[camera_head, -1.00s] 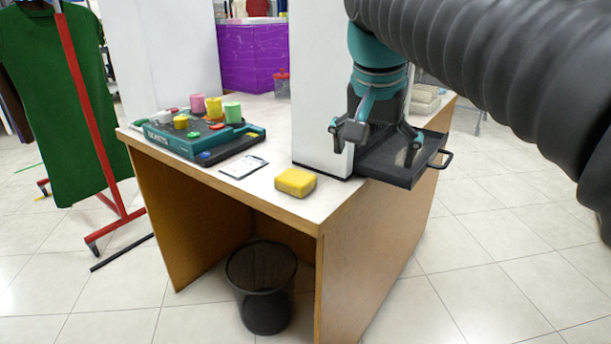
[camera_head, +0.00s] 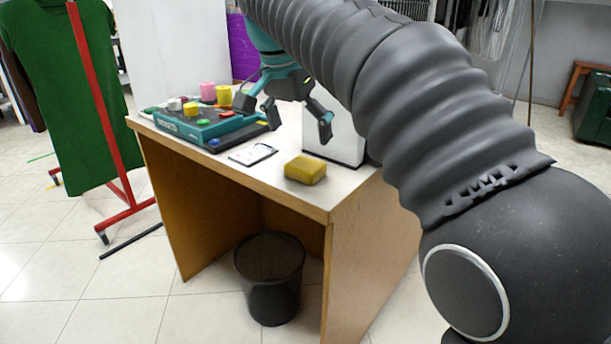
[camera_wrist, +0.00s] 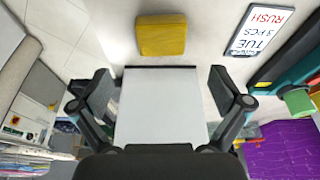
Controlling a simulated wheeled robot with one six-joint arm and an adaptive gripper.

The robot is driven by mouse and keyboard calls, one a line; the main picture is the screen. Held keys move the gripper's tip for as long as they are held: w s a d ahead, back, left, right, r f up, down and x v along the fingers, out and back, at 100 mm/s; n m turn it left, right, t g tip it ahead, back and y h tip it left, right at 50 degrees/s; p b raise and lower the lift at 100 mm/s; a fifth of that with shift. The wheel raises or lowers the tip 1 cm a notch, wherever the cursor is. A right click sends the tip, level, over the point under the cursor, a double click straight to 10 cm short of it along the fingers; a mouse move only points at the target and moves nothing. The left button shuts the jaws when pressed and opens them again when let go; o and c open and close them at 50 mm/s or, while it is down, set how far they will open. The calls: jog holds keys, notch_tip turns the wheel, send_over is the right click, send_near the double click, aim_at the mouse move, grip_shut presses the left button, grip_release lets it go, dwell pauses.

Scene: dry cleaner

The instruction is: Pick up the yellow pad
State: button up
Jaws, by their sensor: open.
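The yellow pad (camera_head: 305,169) is a small thick block lying on the pale counter top near its front right corner. It also shows in the wrist view (camera_wrist: 161,36), at the top centre beyond the fingertips. My gripper (camera_head: 284,116) is open and empty, above and behind the pad in the head view. In the wrist view my gripper's fingers (camera_wrist: 162,92) are spread wide, with the top of a white box between them in the picture. The pad is apart from the fingers and fully in sight.
The white box (camera_head: 338,146) stands right behind the pad. A card reading RUSH (camera_head: 252,154) lies left of it, near a teal tray (camera_head: 210,128) with coloured pieces. A dark wire bin (camera_head: 270,277) stands below the counter (camera_head: 235,190). A red rack (camera_head: 100,130) holds a green garment.

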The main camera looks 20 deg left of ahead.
aim_at(305, 163)
jog(key=shift+b+x, duration=0.8)
jog(key=shift+x, duration=2.65)
jog(key=shift+s+a, duration=0.1)
jog(key=shift+a, duration=0.05)
jog(key=c, duration=1)
